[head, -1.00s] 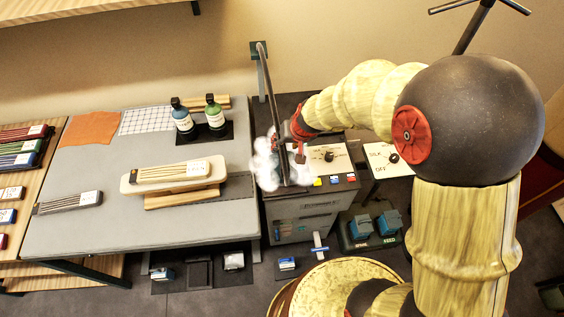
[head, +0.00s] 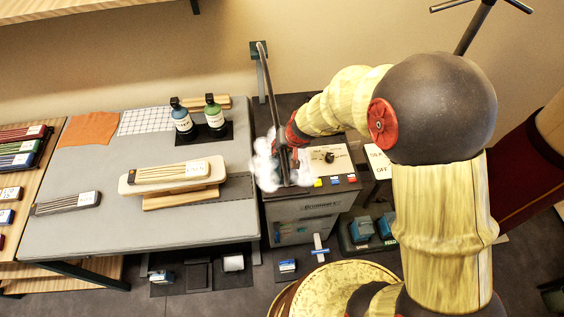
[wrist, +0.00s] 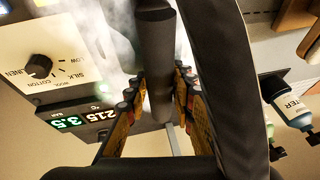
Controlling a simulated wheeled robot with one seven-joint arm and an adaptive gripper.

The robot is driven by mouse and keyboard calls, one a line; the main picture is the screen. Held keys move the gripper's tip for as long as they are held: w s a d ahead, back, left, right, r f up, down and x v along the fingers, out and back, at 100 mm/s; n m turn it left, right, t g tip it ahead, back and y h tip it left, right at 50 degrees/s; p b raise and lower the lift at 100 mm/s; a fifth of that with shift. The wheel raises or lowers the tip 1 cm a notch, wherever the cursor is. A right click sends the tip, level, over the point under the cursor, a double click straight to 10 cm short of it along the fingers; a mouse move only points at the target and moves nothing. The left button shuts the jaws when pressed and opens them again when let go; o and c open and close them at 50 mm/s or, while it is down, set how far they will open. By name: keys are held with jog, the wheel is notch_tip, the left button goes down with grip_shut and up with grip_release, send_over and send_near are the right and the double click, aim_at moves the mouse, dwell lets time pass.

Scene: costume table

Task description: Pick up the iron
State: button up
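The iron (head: 283,161) is a dark shape in white steam on top of the grey steam station in the head view. Its soleplate is hard to make out in the steam. In the wrist view a dark round bar, seemingly its handle (wrist: 156,50), stands between my fingers. My gripper (wrist: 158,88) is open, with a finger on each side of the bar and narrow gaps showing. In the head view my gripper (head: 290,138) is at the iron, partly hidden by my wrist and the steam.
The steam station (head: 306,215) has a dial panel (head: 325,157). A dark hose (head: 267,85) rises behind the iron. Left is the grey ironing table (head: 95,225) with a blue bottle (head: 181,119), a green bottle (head: 213,113) and a sleeve board (head: 140,186). Blue pedals (head: 361,229) sit below right.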

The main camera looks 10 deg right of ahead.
grip_shut()
dwell(0.6)
jog(key=shift+w+r, duration=0.1)
